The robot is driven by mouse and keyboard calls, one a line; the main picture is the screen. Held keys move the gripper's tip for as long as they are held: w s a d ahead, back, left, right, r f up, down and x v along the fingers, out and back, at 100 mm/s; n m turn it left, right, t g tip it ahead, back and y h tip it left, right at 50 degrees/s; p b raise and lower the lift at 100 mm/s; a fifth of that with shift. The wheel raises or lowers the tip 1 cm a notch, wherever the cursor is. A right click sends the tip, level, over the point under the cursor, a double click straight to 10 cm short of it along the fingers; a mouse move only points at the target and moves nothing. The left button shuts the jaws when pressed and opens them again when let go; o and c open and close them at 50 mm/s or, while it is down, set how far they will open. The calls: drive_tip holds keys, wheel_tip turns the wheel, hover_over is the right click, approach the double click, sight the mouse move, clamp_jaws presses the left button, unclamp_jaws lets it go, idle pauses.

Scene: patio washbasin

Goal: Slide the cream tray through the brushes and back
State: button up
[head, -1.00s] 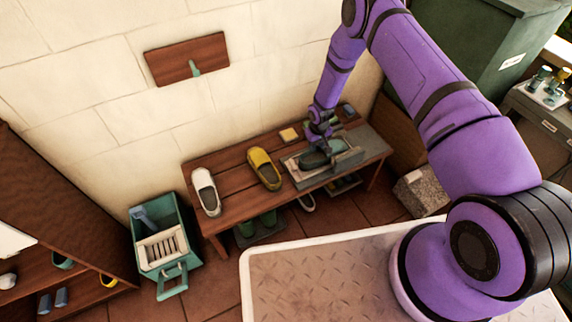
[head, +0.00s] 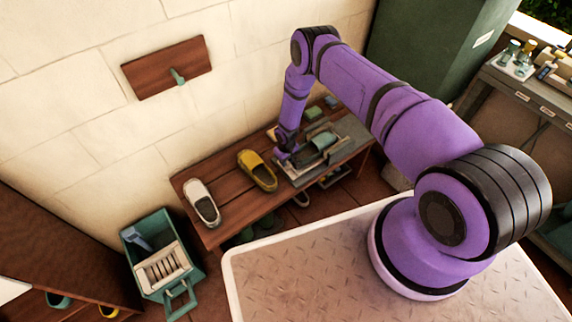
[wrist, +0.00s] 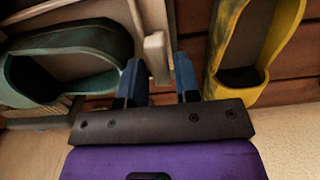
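The cream tray (head: 291,172) lies on the wooden bench, and a dark green clog (head: 322,142) sits on it. Upright grey brush walls (head: 342,153) stand beside the clog at the bench's right part. My gripper (head: 284,154) is low at the left end of the tray, between the green clog and the yellow clog. In the wrist view the two blue-grey fingers (wrist: 159,78) are apart, with the tray's cream upright handle (wrist: 156,50) between or just beyond their tips. I see no firm contact. The green clog (wrist: 60,65) shows at left.
A yellow clog (head: 257,170) stands close left of my gripper, also at right in the wrist view (wrist: 250,55). A white clog (head: 202,203) is further left. A green sponge (head: 314,112) lies behind. A teal bin (head: 132,240) stands on the floor.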

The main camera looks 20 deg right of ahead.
sight(315, 147)
drive_tip(key=shift+f, duration=1.65)
drive_tip(key=shift+c, duration=0.3)
clamp_jaws()
drive_tip(key=w+d, duration=0.1)
drive_tip(key=d, duration=0.4)
drive_tip(key=w+d, duration=0.2)
drive_tip(key=d, duration=0.3)
drive_tip(key=w+d, duration=0.2)
drive_tip(key=d, duration=0.3)
drive_tip(key=shift+d, duration=0.5)
drive_tip(key=shift+o, duration=0.3)
unclamp_jaws()
